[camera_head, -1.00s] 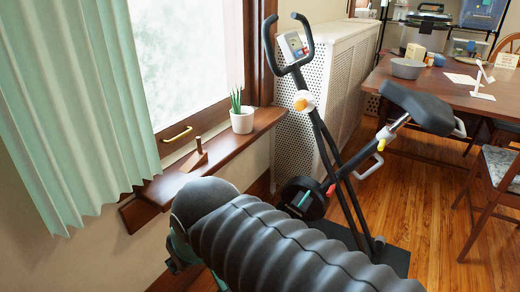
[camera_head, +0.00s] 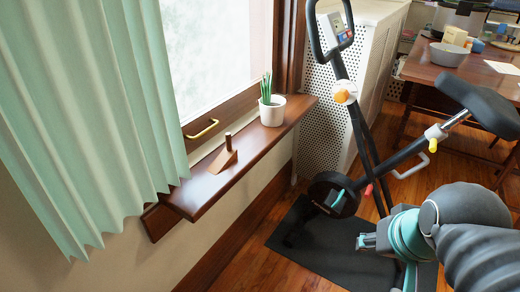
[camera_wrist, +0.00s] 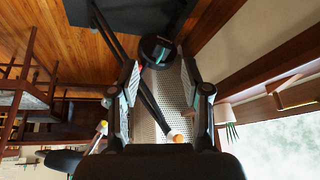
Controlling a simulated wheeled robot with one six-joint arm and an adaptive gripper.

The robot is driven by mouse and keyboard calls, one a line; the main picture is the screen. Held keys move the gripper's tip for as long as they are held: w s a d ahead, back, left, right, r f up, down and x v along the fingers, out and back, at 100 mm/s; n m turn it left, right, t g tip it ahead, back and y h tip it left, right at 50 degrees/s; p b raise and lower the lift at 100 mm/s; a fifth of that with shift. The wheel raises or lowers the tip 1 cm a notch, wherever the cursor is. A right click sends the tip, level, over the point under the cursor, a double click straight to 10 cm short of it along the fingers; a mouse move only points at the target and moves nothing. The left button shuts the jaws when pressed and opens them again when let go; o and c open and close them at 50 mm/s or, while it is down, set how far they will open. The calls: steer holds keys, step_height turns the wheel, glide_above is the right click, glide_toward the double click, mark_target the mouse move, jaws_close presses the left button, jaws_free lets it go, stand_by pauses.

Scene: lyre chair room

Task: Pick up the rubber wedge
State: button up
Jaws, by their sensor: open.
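A small brown wedge (camera_head: 223,161) sits on the wooden window sill (camera_head: 205,190), with a short dark upright piece at its back. It stands left of the potted plant. My gripper (camera_wrist: 160,76) is open in the wrist view, with nothing between its fingers. It faces the exercise bike and radiator and is well apart from the sill. The wrist view is upside down, with the sill at its right; a brown shape there may be the wedge, but I cannot tell.
A white pot with a green plant (camera_head: 272,109) stands on the sill. A green curtain (camera_head: 90,110) hangs by the sill's left end. An exercise bike (camera_head: 355,130) stands on a dark mat (camera_head: 310,250) at the right. A table (camera_head: 460,75) is behind it.

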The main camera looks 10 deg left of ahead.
steer(key=w+a+r+m+g+y+b, duration=0.1)
steer(key=w+a+m+g+y+b, duration=0.2)
steer(key=w+a+m+y, duration=0.65)
steer(key=m+y+b, duration=0.2)
steer(key=m+y, duration=0.2)
steer(key=m, duration=0.6)
glide_toward(230, 150)
steer(key=shift+h, duration=0.35)
steer(key=a, duration=0.1)
steer(key=w+a, duration=0.1)
steer(key=a, duration=0.3)
steer(key=shift+w+r, duration=0.15)
steer(key=shift+r, duration=0.15)
steer(key=shift+b+x, duration=0.4)
steer(key=shift+x, duration=2.25)
steer(key=shift+d, duration=0.1)
jaws_close()
